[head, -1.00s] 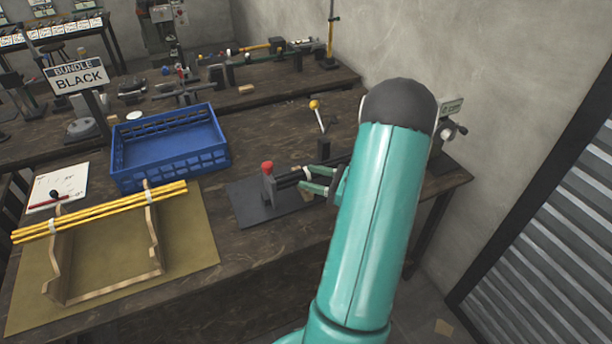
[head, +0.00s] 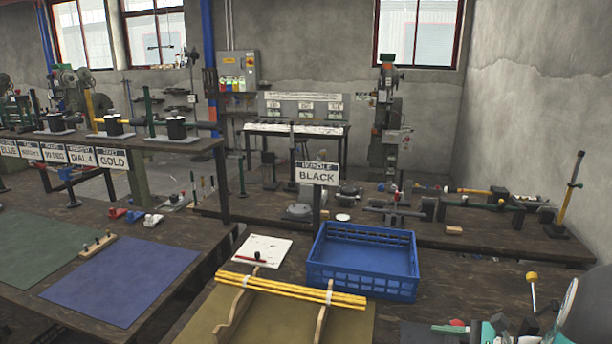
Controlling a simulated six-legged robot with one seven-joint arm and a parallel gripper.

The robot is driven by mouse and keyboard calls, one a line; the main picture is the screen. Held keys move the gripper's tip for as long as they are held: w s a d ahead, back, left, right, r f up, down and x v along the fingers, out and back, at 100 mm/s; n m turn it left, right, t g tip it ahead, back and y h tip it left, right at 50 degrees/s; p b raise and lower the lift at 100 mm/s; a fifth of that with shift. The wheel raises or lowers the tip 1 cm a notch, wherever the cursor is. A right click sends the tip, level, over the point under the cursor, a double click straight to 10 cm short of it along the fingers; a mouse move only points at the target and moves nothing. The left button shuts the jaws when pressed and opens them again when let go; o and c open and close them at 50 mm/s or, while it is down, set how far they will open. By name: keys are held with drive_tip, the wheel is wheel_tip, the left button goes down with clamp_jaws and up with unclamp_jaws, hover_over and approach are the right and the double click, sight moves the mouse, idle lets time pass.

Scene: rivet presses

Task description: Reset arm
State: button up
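My gripper (head: 462,328) shows only partly at the bottom right of the head view, low over the table by a red-knobbed press. Its teal fingers are small and cut close to the frame edge, so I cannot tell whether they are open or shut, or whether they hold anything. My teal and dark arm fills the bottom right corner. A lever with a yellow ball (head: 532,277) stands just beyond the gripper.
A blue crate (head: 362,284) stands left of my gripper. Yellow rods (head: 290,290) lie across a wooden cradle beside it. A BLACK sign (head: 317,173) stands behind. The left table has a blue mat (head: 122,282) and a green mat (head: 40,248). A wall bounds the right.

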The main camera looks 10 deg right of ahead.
drive_tip(key=s+a+r+n+g+h, duration=0.1)
drive_tip(key=s+a+r+n+h, duration=0.2)
drive_tip(key=a+n, duration=0.4)
drive_tip(key=s+a+r+n+g+h, duration=0.1)
drive_tip(key=s+a+r+n+h, duration=0.3)
drive_tip(key=a+n, duration=0.3)
drive_tip(key=s+a+r+n+g+h, duration=0.2)
drive_tip(key=s+a+r+n+h, duration=0.1)
drive_tip(key=a+n, duration=0.5)
drive_tip(key=shift+s+r+n+h, duration=0.3)
drive_tip(key=shift+s+r+n, duration=0.1)
drive_tip(key=shift+r+n, duration=0.3)
drive_tip(key=c, duration=0.4)
drive_tip(key=shift+o, duration=0.2)
drive_tip(key=shift+d, duration=0.2)
